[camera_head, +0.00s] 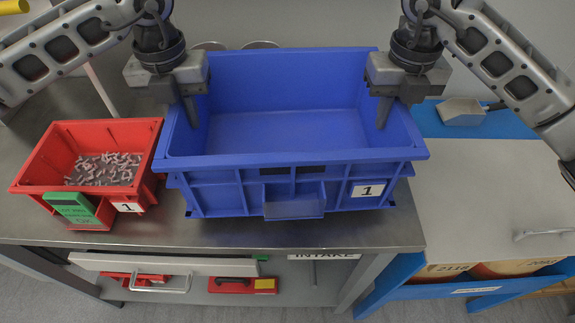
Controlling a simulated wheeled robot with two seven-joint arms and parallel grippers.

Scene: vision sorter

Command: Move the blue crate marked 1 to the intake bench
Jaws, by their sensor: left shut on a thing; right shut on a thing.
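The blue crate (300,181) marked 1 is large and looks empty inside. It is over the grey metal bench (300,233), whose front carries an INTAKE label (324,256); I cannot tell whether its base touches the bench top. My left gripper (192,112) is shut on the crate's left wall. My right gripper (384,112) is shut on the crate's right wall. The fingertips inside the crate show on both sides. The crate looks level.
A red crate (85,190) with small pale pieces and a green tag (72,208) stands close to the blue crate's left. To the right is a blue-framed unit with a light top (490,190) and a scoop (462,111). Red items (241,286) lie on the lower shelf.

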